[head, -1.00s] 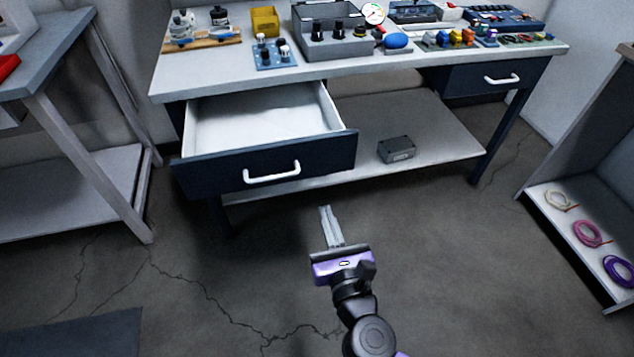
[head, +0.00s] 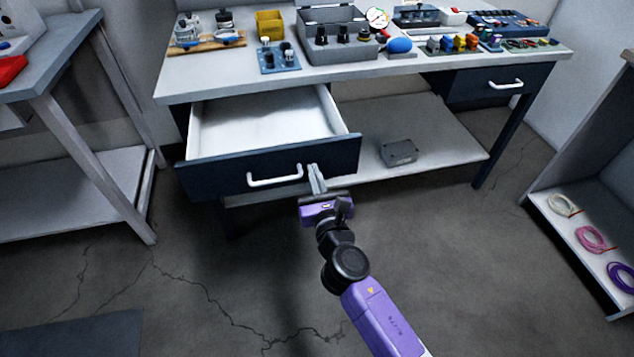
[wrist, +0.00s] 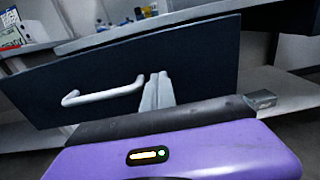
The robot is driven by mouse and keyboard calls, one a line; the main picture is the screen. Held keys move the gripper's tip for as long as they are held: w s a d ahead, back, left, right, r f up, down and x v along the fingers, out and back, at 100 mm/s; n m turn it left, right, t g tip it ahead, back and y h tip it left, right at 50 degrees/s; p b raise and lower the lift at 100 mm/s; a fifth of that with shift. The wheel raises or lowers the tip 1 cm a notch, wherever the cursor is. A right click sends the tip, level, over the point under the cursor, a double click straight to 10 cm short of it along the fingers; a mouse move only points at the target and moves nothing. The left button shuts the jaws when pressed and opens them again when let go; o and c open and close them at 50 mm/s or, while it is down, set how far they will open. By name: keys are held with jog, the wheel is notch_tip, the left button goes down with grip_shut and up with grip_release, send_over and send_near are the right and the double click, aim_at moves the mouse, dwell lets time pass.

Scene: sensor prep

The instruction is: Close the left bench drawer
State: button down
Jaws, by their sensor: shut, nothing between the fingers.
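The left bench drawer (head: 220,178) is pulled well out from under the bench top, with a dark blue front, a white handle (head: 274,177) and a bare white inside. Its front and handle also fill much of the wrist view (wrist: 105,92). My gripper (head: 314,168) is shut and empty, its fingertips in front of the drawer face just right of the handle. In the wrist view the closed fingers (wrist: 158,78) overlap the drawer front beside the handle's right end. I cannot tell whether they touch it.
The workbench top (head: 210,85) carries several instruments and parts. The right drawer (head: 490,84) is closed. A grey box (head: 398,152) lies on the lower shelf (head: 445,145). A side bench (head: 50,75) stands left, a shelf with wire coils (head: 591,238) right. The floor in front is open.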

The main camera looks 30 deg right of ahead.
aim_at(295, 121)
jog(key=shift+w, duration=0.15)
jog(key=b+x, duration=0.5)
jog(key=x, duration=1.8)
jog(key=shift+d+f, duration=0.1)
jog(key=shift+f, duration=0.1)
jog(key=shift+w+d+b, duration=0.2)
jog(key=shift+w+b, duration=0.1)
jog(key=shift+w, duration=0.35)
jog(key=shift+w+r, duration=0.15)
jog(key=shift+r, duration=0.15)
